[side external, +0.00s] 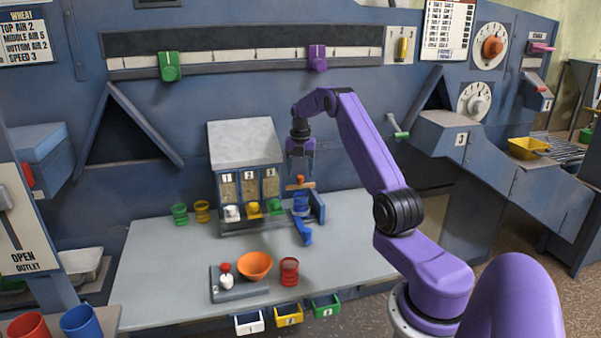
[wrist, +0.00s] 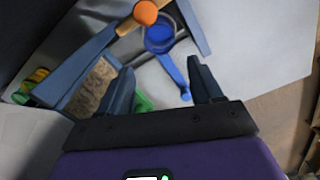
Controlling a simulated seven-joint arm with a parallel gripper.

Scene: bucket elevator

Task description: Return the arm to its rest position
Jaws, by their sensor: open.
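My purple arm rises from its base at the right and bends over the grey table (side external: 160,268). My gripper (side external: 300,166) points down at the right of the three-bin box (side external: 245,145), above the orange-knobbed lever (side external: 300,185). In the wrist view my gripper (wrist: 163,85) shows two dark fingers apart with nothing between them. The lever's orange knob (wrist: 145,13) and a blue round part with a long handle (wrist: 160,38) lie beyond the fingers. In the side view the blue part (side external: 301,205) stands below the lever.
White, yellow and green scoops sit at the numbered bins. A scale (side external: 240,288), an orange bowl (side external: 255,265) and a red jar (side external: 289,272) stand in front. Small drawers (side external: 288,315) jut from the table's front edge. The blue machine wall with sliders (side external: 318,58) stands behind.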

